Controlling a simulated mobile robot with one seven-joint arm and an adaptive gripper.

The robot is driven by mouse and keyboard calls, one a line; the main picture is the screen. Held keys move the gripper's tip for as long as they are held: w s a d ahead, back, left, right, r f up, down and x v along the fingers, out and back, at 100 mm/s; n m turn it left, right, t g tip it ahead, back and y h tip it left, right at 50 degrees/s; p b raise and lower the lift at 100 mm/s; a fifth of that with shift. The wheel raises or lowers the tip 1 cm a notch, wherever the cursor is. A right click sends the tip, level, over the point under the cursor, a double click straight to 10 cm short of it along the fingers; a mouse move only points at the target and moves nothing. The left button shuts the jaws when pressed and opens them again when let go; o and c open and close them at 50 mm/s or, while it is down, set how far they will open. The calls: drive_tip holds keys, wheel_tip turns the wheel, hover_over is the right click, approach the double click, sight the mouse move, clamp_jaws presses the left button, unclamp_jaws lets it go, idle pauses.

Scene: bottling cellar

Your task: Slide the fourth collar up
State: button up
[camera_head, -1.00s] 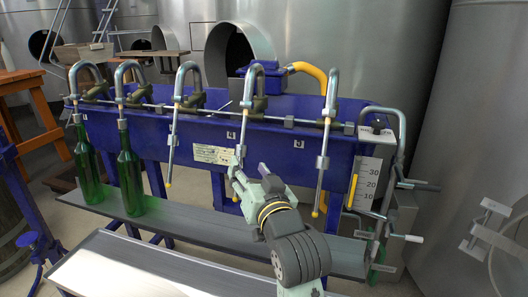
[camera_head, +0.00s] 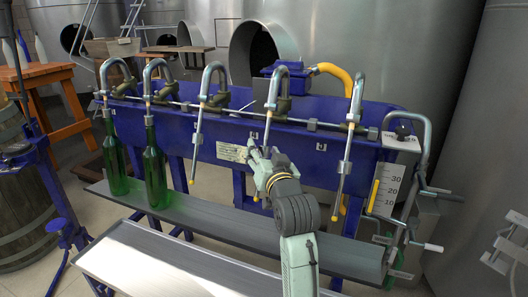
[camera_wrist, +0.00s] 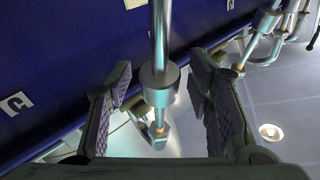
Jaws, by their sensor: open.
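The filler (camera_head: 300,128) is a blue trough with a row of bent steel spouts, each with a sliding collar on its tube. The fourth spout from the left (camera_head: 273,92) has its tube running down behind my gripper (camera_head: 264,153). In the wrist view its collar (camera_wrist: 159,86) is a short steel cylinder around the tube, between my two open fingers, with a gap on each side. The third collar (camera_head: 196,138) and the fifth collar (camera_head: 345,167) are on the neighbouring tubes.
Two green bottles (camera_head: 155,175) stand under the first and second spouts on the grey shelf (camera_head: 235,222). The fifth tube hangs to the right of my gripper. A level gauge (camera_head: 389,190) and crank are at the right end.

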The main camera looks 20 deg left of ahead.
drive_tip(key=shift+c, duration=0.3)
clamp_jaws()
idle(0.6)
